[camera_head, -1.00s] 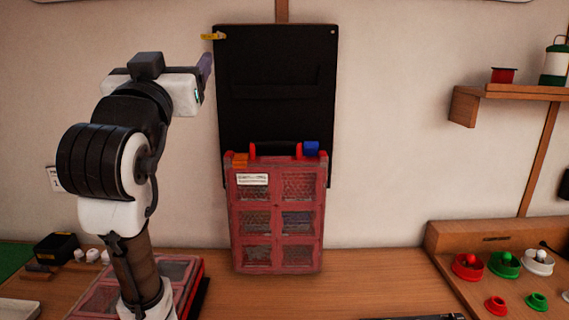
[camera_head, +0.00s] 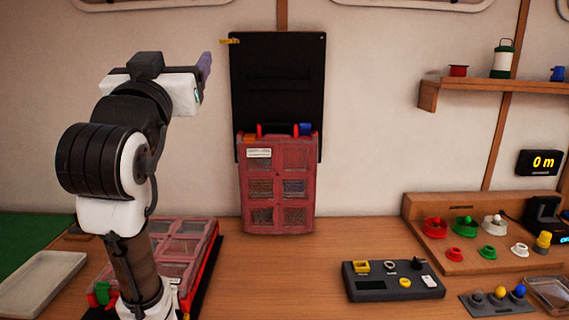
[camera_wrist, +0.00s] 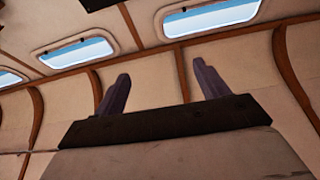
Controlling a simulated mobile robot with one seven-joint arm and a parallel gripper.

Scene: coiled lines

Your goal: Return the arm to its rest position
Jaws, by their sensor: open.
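My arm rises at the left of the head view, bent, with its wrist held high in front of the wall. My gripper (camera_head: 204,68) points right and away, beside the upper left of a black board; its fingers are partly hidden behind the wrist. In the wrist view my gripper (camera_wrist: 160,92) shows two purple-grey fingers set wide apart with nothing between them. Behind them are only the cream wall, brown ribs and windows (camera_wrist: 212,15).
A red compartment case (camera_head: 278,185) stands upright against the black board (camera_head: 277,85). Another red case (camera_head: 185,245) lies flat beside my arm. A dark tray (camera_head: 393,281), a wooden rack (camera_head: 470,250) and a shelf (camera_head: 490,86) are at right. The middle table is clear.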

